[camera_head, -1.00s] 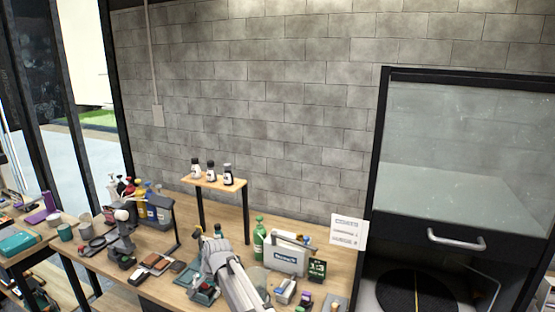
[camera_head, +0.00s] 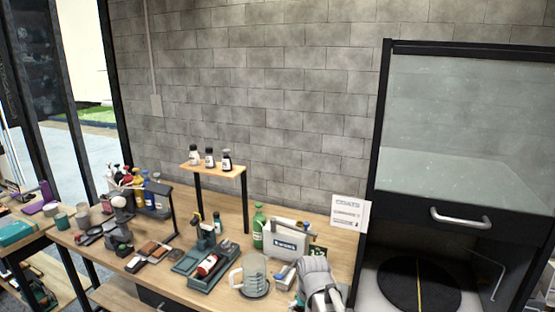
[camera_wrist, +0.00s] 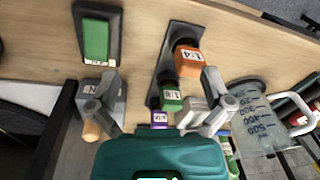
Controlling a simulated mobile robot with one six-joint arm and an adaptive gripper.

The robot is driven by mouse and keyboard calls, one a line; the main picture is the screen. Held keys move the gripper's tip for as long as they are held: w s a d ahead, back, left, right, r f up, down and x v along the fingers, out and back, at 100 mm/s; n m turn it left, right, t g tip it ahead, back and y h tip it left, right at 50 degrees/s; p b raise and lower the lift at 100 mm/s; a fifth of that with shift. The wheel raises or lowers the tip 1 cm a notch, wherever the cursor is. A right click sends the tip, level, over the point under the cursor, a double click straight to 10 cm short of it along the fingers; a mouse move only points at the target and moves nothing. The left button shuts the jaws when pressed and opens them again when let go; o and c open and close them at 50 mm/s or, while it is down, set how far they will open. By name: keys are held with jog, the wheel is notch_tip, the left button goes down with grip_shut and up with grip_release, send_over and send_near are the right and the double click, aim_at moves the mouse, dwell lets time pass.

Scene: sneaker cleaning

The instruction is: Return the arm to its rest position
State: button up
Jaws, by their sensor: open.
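In the wrist view my gripper (camera_wrist: 157,88) is open, its two grey fingers spread wide with nothing held between them. Beyond the fingers lies a dark holder with small labelled bottles: orange (camera_wrist: 190,62), green (camera_wrist: 171,100) and purple (camera_wrist: 160,119). In the head view my grey arm (camera_head: 318,278) is at the bottom edge, over the right part of the workbench (camera_head: 205,292). My fingertips are hidden there.
A clear measuring jug (camera_head: 255,275) stands left of my arm, beside a dark green tray (camera_head: 212,276). A grey caddy (camera_head: 287,242) and green bottle (camera_head: 258,227) stand behind. A glass-fronted cabinet (camera_head: 465,140) is at right. A black pad with a green block (camera_wrist: 96,40) shows in the wrist view.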

jog(key=shift+n+g+h, duration=0.4)
jog(key=shift+n, duration=0.2)
jog(key=s+d, duration=0.2)
jog(key=d, duration=0.1)
jog(key=s+d+f+b, duration=0.1)
jog(key=s+d, duration=0.1)
jog(key=d, duration=0.1)
jog(key=s+d+f, duration=0.1)
jog(key=s+d, duration=0.2)
